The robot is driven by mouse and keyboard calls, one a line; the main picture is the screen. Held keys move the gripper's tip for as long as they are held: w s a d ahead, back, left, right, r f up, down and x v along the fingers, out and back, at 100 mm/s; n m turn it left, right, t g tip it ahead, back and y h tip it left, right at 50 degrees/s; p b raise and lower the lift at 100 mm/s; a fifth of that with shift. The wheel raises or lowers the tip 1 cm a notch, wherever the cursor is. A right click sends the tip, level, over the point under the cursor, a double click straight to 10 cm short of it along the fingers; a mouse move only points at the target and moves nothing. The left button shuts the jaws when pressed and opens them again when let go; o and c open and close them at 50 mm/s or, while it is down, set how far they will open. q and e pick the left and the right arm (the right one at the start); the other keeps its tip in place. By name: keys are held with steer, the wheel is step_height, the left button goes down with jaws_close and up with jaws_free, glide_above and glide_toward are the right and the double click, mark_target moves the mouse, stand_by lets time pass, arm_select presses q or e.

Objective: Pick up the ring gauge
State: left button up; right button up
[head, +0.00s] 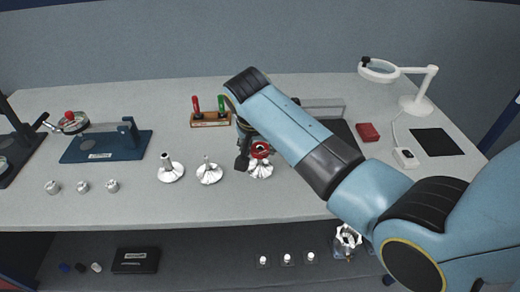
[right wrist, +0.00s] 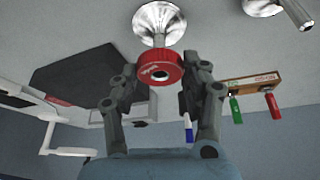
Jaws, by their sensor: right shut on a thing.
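The ring gauge (head: 261,149) is a thick red ring with a light label and a dark bore. It also shows in the right wrist view (right wrist: 160,66), between the fingers of my right gripper (right wrist: 158,80). The gripper is shut on its sides. In the head view my right gripper (head: 252,154) is partly hidden behind its own arm. A silver flanged housing (head: 260,170) shows just below the ring, and its neck lines up with the ring in the right wrist view (right wrist: 159,18). I cannot tell whether they touch. My left gripper is not in view.
Two more silver housings (head: 171,170) (head: 209,173) stand to the left. A wooden block (head: 211,120) holds red-handled and green-handled gauges behind. A blue fixture plate (head: 107,146) and several small metal cylinders lie left. A magnifier lamp (head: 416,102) and red box (head: 367,132) are right.

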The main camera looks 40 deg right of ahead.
steer(key=shift+c, duration=1.3)
steer(key=shift+r, duration=0.3)
step_height(320, 180, up, 4)
steer(key=shift+w+f+b, duration=0.1)
steer(key=shift+f+b, duration=0.15)
steer(key=shift+b, duration=0.05)
steer(key=s+d+r, duration=0.2)
steer(key=d, duration=0.1)
steer(key=s+d+r, duration=0.1)
steer(key=d+r, duration=0.1)
steer(key=d, duration=0.2)
steer(key=s+d+r+b, duration=0.1)
steer(key=s+d+r, duration=0.1)
steer(key=d+r, duration=0.1)
steer(key=shift+s+d, duration=0.15)
steer(key=shift+s, duration=0.2)
steer(key=shift+r, duration=0.1)
steer(key=shift+r+p, duration=1.65)
steer(key=shift+p, duration=1.05)
